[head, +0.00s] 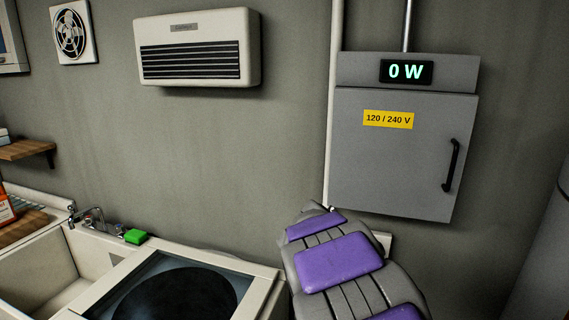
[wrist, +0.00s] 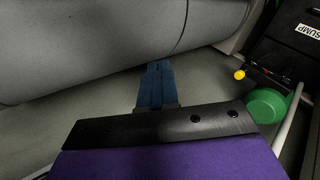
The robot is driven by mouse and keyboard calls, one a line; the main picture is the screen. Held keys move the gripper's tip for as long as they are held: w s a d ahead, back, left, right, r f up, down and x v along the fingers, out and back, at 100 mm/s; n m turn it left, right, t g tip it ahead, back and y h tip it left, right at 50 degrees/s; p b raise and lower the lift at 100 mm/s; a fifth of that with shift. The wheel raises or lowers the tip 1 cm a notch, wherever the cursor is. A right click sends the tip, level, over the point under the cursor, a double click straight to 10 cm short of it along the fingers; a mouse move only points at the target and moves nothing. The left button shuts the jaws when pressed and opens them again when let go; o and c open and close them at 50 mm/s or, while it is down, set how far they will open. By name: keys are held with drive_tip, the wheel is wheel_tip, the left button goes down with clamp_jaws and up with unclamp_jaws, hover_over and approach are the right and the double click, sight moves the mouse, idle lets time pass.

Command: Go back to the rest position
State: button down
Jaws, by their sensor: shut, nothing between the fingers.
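My gripper (wrist: 155,72) shows in the wrist view as two blue fingers side by side, closed together with nothing between them. It points away over a grey floor, with a large rounded grey surface (wrist: 110,45) just beyond and above its tips. In the head view my purple and grey arm rises at the bottom middle, in front of the wall below a grey electrical cabinet (head: 400,150). The gripper itself is not seen in the head view.
The cabinet reads "0 W". A sink (head: 40,275) with a green sponge (head: 136,236) and a dark-topped unit (head: 255,290) stand at the lower left. A heater (head: 197,48) hangs above.

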drive_tip(key=s+a+f+y, duration=0.2)
drive_tip(key=s+a+y, duration=0.1)
drive_tip(key=s, duration=0.6)
drive_tip(key=s+a+f+y, duration=0.2)
drive_tip(key=s+a+y, duration=0.1)
drive_tip(key=s, duration=0.6)
drive_tip(key=s+a+f+y, duration=0.2)
drive_tip(key=s+a+y, duration=0.2)
drive_tip(key=s, duration=0.6)
drive_tip(key=shift+a+m, duration=0.3)
drive_tip(key=shift+a, duration=0.35)
